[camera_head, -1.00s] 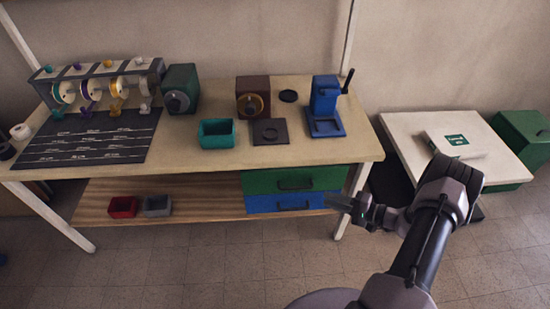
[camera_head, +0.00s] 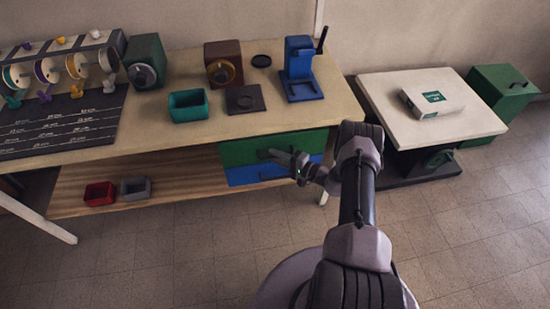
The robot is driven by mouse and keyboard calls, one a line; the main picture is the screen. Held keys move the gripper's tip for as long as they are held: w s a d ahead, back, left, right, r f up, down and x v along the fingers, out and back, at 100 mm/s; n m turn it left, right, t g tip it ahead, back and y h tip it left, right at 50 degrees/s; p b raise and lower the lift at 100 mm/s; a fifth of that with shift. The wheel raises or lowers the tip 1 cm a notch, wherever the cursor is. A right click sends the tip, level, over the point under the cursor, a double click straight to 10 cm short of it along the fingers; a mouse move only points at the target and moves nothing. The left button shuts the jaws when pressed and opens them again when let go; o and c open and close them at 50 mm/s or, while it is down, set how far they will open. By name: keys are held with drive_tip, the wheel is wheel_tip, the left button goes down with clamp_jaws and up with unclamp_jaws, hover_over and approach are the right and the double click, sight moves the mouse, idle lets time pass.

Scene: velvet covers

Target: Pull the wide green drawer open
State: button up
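The wide green drawer (camera_head: 242,152) sits under the right end of the workbench top, directly above a blue drawer (camera_head: 243,175). Its front looks flush with the bench frame. A dark bar handle lies across its front, partly hidden by my gripper. My gripper (camera_head: 283,157) is in front of the right half of the green drawer, pointing left towards the handle. Its fingers overlap the handle in the picture. I cannot tell whether they touch it or how far apart they are.
The bench top (camera_head: 185,135) carries a teal bin (camera_head: 189,107), a blue press (camera_head: 301,72) and spools. A red bin (camera_head: 99,193) and a grey bin (camera_head: 135,187) are on the lower shelf. A white table (camera_head: 400,110) stands to the right. The floor in front is clear.

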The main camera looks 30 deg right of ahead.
drive_tip(key=shift+w+a, duration=0.15)
drive_tip(key=shift+w, duration=0.1)
clamp_jaws()
idle(1.4)
